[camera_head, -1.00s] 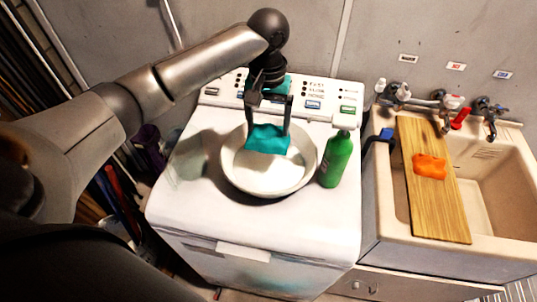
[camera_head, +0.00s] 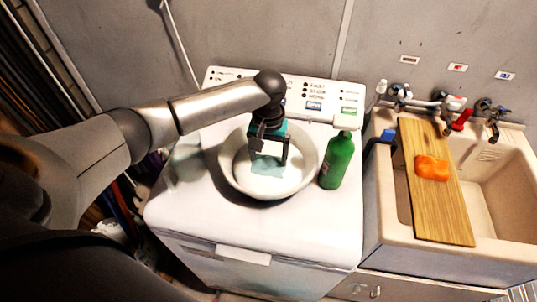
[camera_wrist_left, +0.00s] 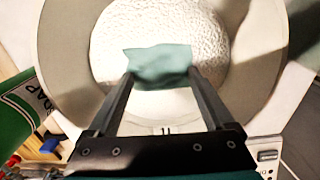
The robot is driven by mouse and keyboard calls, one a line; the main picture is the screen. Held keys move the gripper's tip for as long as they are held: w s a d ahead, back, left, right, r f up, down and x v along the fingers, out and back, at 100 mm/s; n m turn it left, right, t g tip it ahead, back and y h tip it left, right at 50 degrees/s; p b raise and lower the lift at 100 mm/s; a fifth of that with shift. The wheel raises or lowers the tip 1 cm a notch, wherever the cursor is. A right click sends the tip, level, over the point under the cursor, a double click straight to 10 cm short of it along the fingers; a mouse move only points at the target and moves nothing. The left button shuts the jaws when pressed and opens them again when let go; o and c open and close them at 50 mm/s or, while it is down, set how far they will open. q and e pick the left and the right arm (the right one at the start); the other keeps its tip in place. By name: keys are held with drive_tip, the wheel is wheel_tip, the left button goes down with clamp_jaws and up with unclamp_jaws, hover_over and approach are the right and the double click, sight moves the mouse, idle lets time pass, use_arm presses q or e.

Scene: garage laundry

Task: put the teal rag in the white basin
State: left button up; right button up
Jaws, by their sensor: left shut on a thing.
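The white basin (camera_head: 230,172) sits on top of the white washing machine. My left gripper (camera_head: 269,158) reaches down inside the basin and is shut on the teal rag (camera_head: 267,165). The rag hangs low over the basin's floor; I cannot tell whether it touches. In the left wrist view, the rag (camera_wrist_left: 160,65) lies between the fingertips of the gripper (camera_wrist_left: 160,78), with the basin's pale wall (camera_wrist_left: 65,60) around it and a white, textured bottom beyond. My right gripper is not in view.
A green bottle (camera_head: 337,161) stands close to the basin's right side. The washing machine (camera_head: 215,222) has free room in front. At right, a wooden board (camera_head: 438,205) with an orange cloth (camera_head: 431,168) lies across the beige sink (camera_head: 500,190).

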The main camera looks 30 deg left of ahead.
sight(269, 158)
use_arm(q)
drive_tip(key=o, duration=1.1)
drive_tip(key=shift+f, duration=0.1)
wheel_tip(269, 158, up, 12)
drive_tip(key=p, duration=0.1)
